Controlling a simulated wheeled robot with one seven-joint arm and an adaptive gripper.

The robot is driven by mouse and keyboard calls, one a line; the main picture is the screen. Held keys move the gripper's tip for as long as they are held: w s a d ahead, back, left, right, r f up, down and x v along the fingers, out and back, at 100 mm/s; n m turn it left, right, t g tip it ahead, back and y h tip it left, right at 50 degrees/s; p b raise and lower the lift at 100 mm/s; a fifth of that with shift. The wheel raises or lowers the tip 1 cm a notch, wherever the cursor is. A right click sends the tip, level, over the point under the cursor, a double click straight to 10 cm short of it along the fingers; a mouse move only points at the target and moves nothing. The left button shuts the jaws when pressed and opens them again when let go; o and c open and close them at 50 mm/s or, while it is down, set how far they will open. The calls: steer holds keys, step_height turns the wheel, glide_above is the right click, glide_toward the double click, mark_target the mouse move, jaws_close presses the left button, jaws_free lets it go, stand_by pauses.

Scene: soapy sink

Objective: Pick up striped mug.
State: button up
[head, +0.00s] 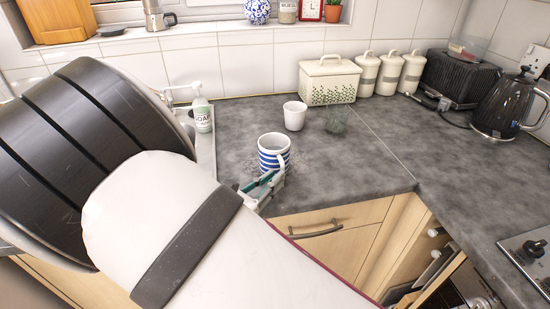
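The blue-and-white striped mug (272,144) stands upright on the grey worktop near its front edge, its handle on the right side. My gripper (262,184) is at the front of the mug, low down, and overlaps its lower part in the picture. Dark green parts of the gripper show there. My large white and black arm fills the left and lower middle of the view and hides much of the gripper. I cannot tell whether the fingers touch the mug or how far apart they are.
A plain white cup (294,115) and a clear glass (336,121) stand just behind and right of the mug. A soap bottle (203,114) is behind left, by the sink edge. A bread bin (328,82), canisters and a black kettle (506,104) line the back. The right worktop is mostly free.

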mark_target(276, 161)
steer(key=x, duration=0.4)
steer(key=shift+w+d+f, duration=0.15)
steer(key=shift+f, duration=0.15)
jaws_close()
steer(key=shift+r, duration=0.2)
